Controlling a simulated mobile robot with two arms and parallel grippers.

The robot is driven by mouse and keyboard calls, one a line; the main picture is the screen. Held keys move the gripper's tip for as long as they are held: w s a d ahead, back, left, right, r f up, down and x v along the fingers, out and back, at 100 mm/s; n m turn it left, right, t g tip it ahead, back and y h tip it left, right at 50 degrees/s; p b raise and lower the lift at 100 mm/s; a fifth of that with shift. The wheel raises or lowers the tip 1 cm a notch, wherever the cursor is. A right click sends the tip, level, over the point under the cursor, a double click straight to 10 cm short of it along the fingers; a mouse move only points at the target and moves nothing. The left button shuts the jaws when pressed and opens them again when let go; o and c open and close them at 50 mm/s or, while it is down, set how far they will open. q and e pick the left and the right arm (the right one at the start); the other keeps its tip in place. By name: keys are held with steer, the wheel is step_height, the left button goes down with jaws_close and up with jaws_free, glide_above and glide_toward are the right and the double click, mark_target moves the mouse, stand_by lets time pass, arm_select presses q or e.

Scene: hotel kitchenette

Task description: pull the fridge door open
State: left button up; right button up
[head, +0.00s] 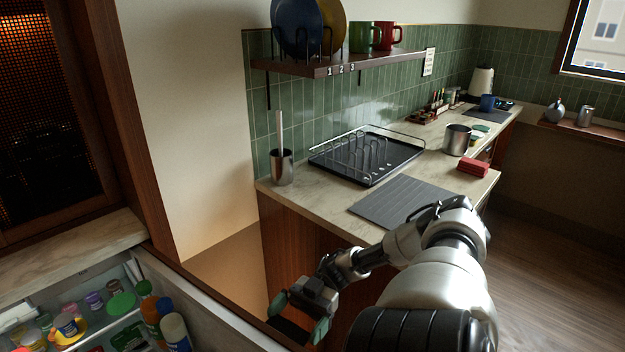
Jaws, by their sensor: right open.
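The fridge door (215,315) is at the lower left, seen from above. It stands open, with a pale inner side and a brown outer edge, and the fridge's lit inside shows to its left. My right gripper (298,319) is at the bottom middle, beside the door's outer side. Its two green-tipped fingers are apart and point down. The handle is not clearly visible, and I cannot tell whether the gripper touches the door. My left gripper is not in view.
Jars and bottles (172,332) fill the fridge at the lower left. A counter (318,208) right of the door holds a dish rack (385,165), a grey mat (400,200) and a utensil holder (282,168). Open wooden floor (540,270) lies at the right.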

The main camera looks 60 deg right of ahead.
steer(key=s+r+p, duration=1)
steer(key=s, duration=0.1)
steer(key=shift+s+d+r+p, duration=0.3)
steer(key=shift+s+d, duration=0.05)
steer(key=shift+d, duration=0.05)
